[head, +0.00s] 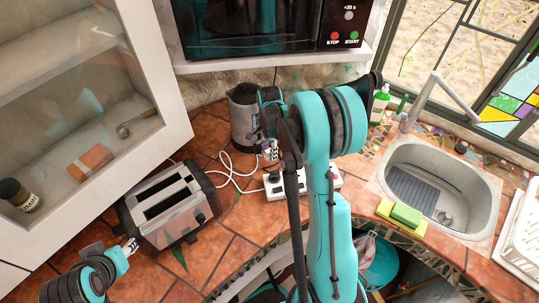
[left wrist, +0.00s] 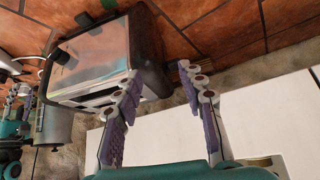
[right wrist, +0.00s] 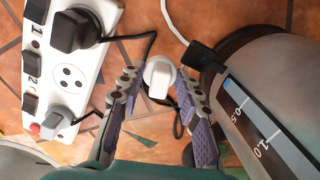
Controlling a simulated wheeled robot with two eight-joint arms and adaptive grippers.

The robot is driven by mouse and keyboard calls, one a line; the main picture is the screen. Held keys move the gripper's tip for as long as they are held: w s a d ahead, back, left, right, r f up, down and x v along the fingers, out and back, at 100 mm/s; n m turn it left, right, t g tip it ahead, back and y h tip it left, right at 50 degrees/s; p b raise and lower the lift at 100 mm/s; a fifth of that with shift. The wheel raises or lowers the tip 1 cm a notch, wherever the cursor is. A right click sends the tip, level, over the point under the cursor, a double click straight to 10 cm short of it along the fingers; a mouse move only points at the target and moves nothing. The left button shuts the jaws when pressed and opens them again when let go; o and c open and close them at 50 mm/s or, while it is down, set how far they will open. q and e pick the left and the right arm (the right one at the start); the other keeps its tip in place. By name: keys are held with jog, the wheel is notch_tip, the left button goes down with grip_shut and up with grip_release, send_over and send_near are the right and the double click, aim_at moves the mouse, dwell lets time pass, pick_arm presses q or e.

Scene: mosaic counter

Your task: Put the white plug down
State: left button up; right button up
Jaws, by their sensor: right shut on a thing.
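The white plug (right wrist: 160,76) is between the fingertips of my right gripper (right wrist: 158,84), which is shut on it. In the head view my right gripper (head: 270,152) is above the counter, between the kettle and the white power strip (head: 282,190), partly hidden by my arm. In the right wrist view the power strip (right wrist: 92,98) lies left of the plug, with an empty middle socket, a black plug (right wrist: 74,31) above it and a grey plug (right wrist: 58,122) below. My left gripper (head: 130,246) is open and empty beside the toaster (head: 168,203); its spread fingers show in the left wrist view (left wrist: 163,84).
The kettle (head: 243,117) stands close by my right gripper. A white cable (head: 231,175) loops over the tiles between toaster and strip. A sink (head: 440,190) with a green sponge (head: 406,214) beside it is at right. A glass-fronted cabinet (head: 160,75) overhangs the left.

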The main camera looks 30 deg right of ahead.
notch_tip(320, 180, down, 2)
jog(key=shift+f+b, duration=0.2)
jog(key=shift+b, duration=0.15)
jog(key=o, duration=1.1)
jog(key=shift+r, duration=0.1)
jog(key=shift+o, duration=0.2)
jog(key=shift+r, duration=0.1)
